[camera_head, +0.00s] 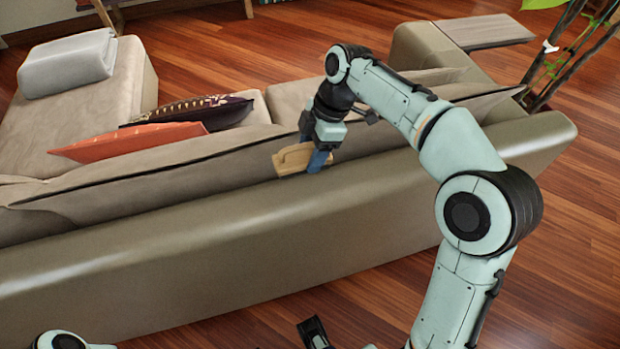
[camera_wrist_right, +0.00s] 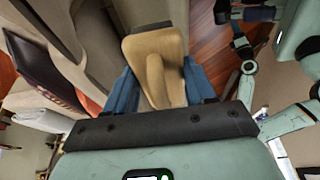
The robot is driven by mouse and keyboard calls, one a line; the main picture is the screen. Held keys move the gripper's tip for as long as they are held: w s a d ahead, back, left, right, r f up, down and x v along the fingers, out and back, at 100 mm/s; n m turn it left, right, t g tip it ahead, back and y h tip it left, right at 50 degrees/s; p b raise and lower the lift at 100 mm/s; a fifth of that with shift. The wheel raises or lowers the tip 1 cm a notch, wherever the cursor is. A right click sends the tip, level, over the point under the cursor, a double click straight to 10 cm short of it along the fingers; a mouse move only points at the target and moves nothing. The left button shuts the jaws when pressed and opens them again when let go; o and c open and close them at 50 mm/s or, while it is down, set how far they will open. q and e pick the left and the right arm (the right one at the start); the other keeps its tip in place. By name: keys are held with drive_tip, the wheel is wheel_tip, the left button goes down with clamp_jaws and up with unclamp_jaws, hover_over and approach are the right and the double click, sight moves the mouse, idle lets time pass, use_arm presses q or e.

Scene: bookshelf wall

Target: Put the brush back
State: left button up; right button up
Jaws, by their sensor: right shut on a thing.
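The brush (camera_head: 293,159) is a tan, wooden-looking block with a raised handle. It is at the tip of my right gripper (camera_head: 318,157), which is shut on it, over the back of the beige sofa. In the right wrist view the brush (camera_wrist_right: 155,62) sits between the two blue fingers of the gripper (camera_wrist_right: 160,90). Its bristle side is hidden. In the head view, a dark gripper part (camera_head: 314,330) shows at the bottom edge, and I cannot tell whether its fingers are open or shut.
The beige sofa (camera_head: 240,260) fills the middle, its back running across the view. An orange cushion (camera_head: 130,142) and a dark patterned cushion (camera_head: 190,110) lie on its seat. A plant (camera_head: 560,60) stands at the upper right. Wooden floor (camera_head: 570,220) is clear at the right.

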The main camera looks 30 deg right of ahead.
use_arm(q)
drive_tip(key=shift+w+f+b, duration=0.45)
drive_tip(key=shift+f+b, duration=0.4)
use_arm(e)
wheel_tip(320, 180, down, 9)
drive_tip(key=shift+r, duration=0.1)
use_arm(q)
drive_tip(key=shift+f, duration=0.1)
use_arm(e)
drive_tip(key=o, duration=1.4)
drive_tip(key=shift+r, duration=0.15)
drive_tip(key=p+v, duration=0.3)
drive_tip(key=v, duration=0.8)
drive_tip(key=shift+d+r, duration=0.15)
drive_tip(key=shift+r, duration=0.25)
use_arm(q)
drive_tip(key=r, duration=0.1)
drive_tip(key=s+r, duration=0.1)
drive_tip(key=shift+r, duration=0.3)
